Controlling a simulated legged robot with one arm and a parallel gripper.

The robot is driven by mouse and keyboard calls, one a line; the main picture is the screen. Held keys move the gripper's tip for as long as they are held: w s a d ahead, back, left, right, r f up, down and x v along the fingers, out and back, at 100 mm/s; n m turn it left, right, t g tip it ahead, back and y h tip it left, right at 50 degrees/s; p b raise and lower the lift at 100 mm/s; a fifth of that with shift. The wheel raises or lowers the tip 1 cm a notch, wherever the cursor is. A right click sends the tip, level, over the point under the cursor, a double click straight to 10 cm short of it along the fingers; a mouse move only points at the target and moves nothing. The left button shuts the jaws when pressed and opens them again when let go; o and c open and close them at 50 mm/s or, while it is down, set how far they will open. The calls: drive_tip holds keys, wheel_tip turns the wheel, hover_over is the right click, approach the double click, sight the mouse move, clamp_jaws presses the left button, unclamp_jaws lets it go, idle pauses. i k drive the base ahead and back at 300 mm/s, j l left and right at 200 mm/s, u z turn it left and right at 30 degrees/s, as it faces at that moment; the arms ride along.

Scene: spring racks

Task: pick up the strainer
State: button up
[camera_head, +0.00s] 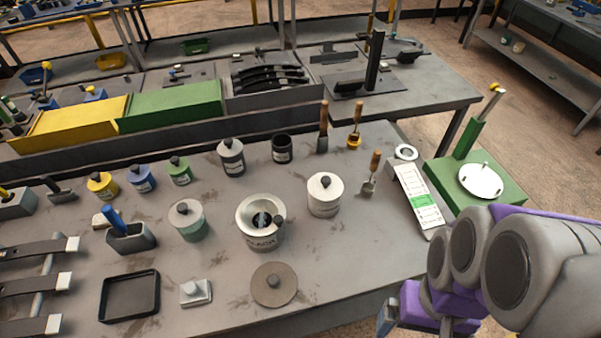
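A pale can (262,235) with a label reading BLACK stands open in the middle of the bench. A wide light funnel-like piece (248,212), possibly the strainer, sits in its mouth, with a dark part and a black knob at its centre. I cannot tell for certain that it is the strainer. A round grey-brown lid (274,285) with a dark knob lies flat in front of the can. My arm, grey and purple, fills the lower right. My gripper (388,318) seems to be at its lower left end, mostly hidden, apart from the can; its fingers are unclear.
Lidded cans stand left (188,220) and right (325,194) of the open can. A black tray (130,296) and small block (195,291) lie at front left. Brushes (370,172) and a label strip (418,198) lie right. Bare bench shows at front right.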

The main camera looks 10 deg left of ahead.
sight(268, 203)
drive_tip(key=j+u, duration=0.25)
drive_tip(key=u, duration=0.2)
drive_tip(key=j+u, duration=0.25)
drive_tip(key=u, duration=0.2)
